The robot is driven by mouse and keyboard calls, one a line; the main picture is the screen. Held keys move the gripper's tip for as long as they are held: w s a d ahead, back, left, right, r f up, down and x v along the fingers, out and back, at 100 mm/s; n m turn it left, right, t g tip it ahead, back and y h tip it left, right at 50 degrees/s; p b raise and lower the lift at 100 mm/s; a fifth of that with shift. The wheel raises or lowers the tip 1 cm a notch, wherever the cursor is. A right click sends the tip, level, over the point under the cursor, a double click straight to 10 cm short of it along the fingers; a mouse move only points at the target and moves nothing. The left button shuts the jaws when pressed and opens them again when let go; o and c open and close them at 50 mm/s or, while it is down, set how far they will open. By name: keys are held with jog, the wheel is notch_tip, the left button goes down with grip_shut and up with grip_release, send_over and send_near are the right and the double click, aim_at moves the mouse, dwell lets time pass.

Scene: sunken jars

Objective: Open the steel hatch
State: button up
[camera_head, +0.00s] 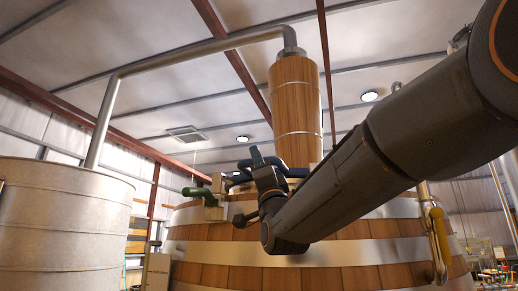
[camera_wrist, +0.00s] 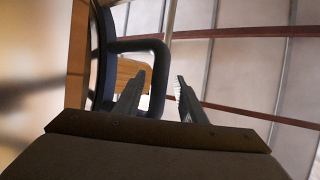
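A dark U-shaped handle (camera_wrist: 157,62) stands out from a dark curved rim (camera_wrist: 101,55) on the left of the wrist view. I cannot tell for sure that this rim is the steel hatch. My gripper (camera_wrist: 161,80) is open, and the handle's long bar shows between its two fingers, with a gap to the right finger. Contact with the left finger is unclear. In the head view my gripper (camera_head: 257,158) is at the top of the wooden vat (camera_head: 330,252), beside dark blue curved parts (camera_head: 298,172). The hatch face is not clearly visible there.
A green handle (camera_head: 194,191) sits left of my gripper on the vat top. A wooden column (camera_head: 296,100) rises behind, with a steel pipe (camera_head: 190,53) running to a metal tank (camera_head: 62,225) at left. A yellow-handled part (camera_head: 438,235) hangs at the vat's right.

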jog(key=shift+p+x, duration=0.95)
jog(key=shift+x, duration=1.05)
grip_shut()
